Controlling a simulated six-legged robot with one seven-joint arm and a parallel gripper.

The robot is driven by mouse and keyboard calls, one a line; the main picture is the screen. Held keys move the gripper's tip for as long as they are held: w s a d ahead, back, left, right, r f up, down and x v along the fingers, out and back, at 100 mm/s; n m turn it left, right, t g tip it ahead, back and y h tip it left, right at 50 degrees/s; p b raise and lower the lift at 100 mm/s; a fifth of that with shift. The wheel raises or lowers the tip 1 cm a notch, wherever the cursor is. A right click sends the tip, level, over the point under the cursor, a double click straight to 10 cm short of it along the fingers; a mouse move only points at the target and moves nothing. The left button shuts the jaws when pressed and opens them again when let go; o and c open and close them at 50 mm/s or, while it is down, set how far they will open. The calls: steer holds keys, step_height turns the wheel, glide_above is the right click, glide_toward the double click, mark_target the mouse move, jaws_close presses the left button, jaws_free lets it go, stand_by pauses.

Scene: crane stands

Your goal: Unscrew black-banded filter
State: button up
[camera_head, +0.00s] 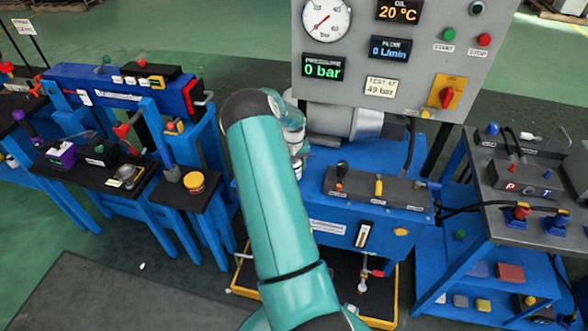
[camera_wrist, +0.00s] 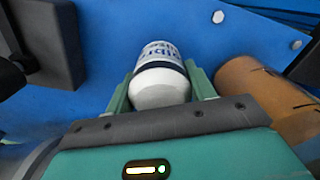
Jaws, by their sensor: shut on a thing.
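The filter (camera_wrist: 160,78) is a white rounded canister with a dark band and dark lettering, in the middle of the wrist view. My gripper (camera_wrist: 160,92) is shut on it, with one green finger against each side. The far end of the filter is cut off from clear view, so I cannot tell how it sits on its mount.
In the wrist view an orange-brown cylinder (camera_wrist: 262,92) lies close right of the fingers, and a black block (camera_wrist: 45,45) is at left. A blue panel (camera_wrist: 215,45) is behind. In the head view a grey gauge panel (camera_head: 400,45) rises above the stand; a lever block (camera_head: 375,188) sits on it.

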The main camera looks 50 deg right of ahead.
steer(key=shift+r, duration=0.1)
steer(key=n, duration=0.5)
steer(key=shift+n, duration=0.3)
steer(key=n, duration=0.2)
steer(key=shift+n, duration=1.4)
steer(key=n, duration=0.4)
steer(key=shift+n, duration=0.4)
